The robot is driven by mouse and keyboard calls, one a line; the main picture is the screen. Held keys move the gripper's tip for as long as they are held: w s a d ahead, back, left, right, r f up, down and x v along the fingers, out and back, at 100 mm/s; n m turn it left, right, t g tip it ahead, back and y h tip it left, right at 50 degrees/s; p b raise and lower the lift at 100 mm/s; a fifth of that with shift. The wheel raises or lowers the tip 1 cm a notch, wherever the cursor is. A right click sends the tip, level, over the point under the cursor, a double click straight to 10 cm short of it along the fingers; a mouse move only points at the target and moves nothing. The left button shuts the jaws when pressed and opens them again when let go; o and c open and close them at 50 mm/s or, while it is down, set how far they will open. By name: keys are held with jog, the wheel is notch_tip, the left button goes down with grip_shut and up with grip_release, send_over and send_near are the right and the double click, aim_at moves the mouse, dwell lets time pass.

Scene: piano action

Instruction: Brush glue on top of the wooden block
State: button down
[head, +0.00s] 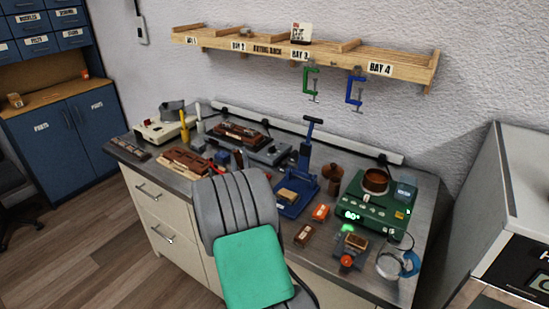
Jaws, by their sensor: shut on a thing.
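A small wooden block (355,241) sits on a grey fixture with an orange-red knob, near the right front of the bench. A second tan block (287,195) lies on the base of a blue press (295,205). A brown pot (375,184) stands on a green heater (350,212) with a lit display. I cannot make out a brush.
The metal-topped bench (395,287) is crowded on its left with tools and brown parts. A clear round item with a blue handle (411,263) is at the right front. A wooden rack (300,52) with hanging clamps is above.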

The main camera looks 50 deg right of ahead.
jog(key=s+d+m+g+h, duration=0.2)
jog(key=s+d+g+h, duration=0.1)
jog(key=s+d, duration=0.5)
jog(key=f+b, duration=0.1)
jog(key=b, duration=0.1)
jog(key=f+b, duration=0.4)
jog(key=shift+w+a+f, duration=0.15)
jog(key=shift+w, duration=0.15)
jog(key=shift+f+b, duration=0.65)
jog(key=shift+r, duration=0.1)
jog(key=s+p, duration=0.2)
jog(key=s, duration=0.2)
jog(key=shift+s, duration=0.4)
jog(key=shift+w, duration=0.1)
